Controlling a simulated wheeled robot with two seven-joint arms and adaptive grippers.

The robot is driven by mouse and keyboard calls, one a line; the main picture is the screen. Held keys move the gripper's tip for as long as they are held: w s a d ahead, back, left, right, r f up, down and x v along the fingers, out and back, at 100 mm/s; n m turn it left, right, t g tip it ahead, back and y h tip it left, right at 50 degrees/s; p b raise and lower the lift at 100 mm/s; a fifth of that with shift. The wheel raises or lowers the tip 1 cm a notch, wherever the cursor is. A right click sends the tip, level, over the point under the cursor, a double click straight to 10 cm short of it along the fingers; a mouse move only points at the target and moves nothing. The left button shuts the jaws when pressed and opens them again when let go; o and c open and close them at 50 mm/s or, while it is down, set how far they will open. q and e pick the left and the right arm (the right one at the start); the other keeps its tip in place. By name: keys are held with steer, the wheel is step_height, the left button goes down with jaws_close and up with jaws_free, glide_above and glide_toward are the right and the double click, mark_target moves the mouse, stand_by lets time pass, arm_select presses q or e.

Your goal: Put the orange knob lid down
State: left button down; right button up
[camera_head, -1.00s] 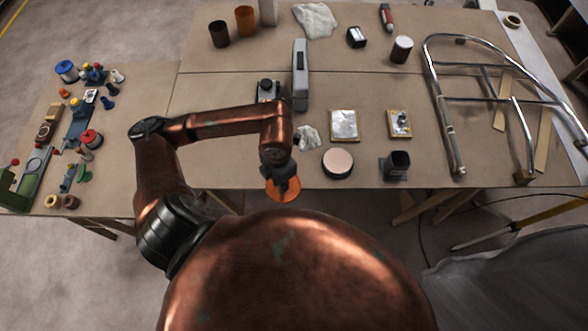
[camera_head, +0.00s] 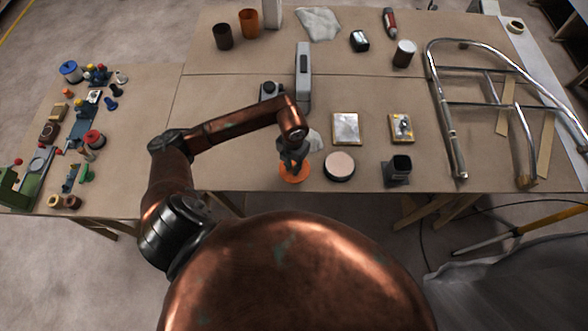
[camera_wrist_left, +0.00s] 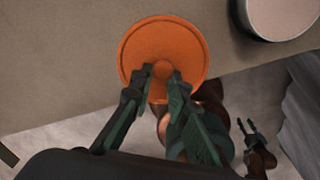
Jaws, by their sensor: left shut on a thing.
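The orange knob lid (camera_head: 296,179) is a round disc with a small knob at its centre. My left gripper (camera_head: 293,163) is shut on the knob, with the lid below its fingers. In the left wrist view the lid (camera_wrist_left: 160,38) faces the camera, and the two fingertips (camera_wrist_left: 162,74) are on either side of the knob. The lid is near the front edge of the table, and the edge passes behind it in the wrist view. Its height over the table is hard to tell. My right gripper (camera_wrist_left: 246,126) shows small in the wrist view, off the table, its fingers apart and empty.
A round, pale-topped tin (camera_head: 339,166) stands just right of the lid. A dark square cup (camera_head: 398,170) and framed plates (camera_head: 346,128) are farther right. Bare tabletop (camera_head: 240,178) lies left of the lid.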

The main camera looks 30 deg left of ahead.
arm_select(q)
steer(key=shift+w+a+f, duration=0.1)
steer(key=shift+w+f, duration=0.5)
steer(key=shift+f, duration=0.15)
step_height(320, 180, down, 3)
steer(key=shift+f, duration=0.2)
steer(key=c, duration=1.8)
jaws_free()
steer(key=shift+c, duration=0.2)
steer(key=shift+r, duration=0.15)
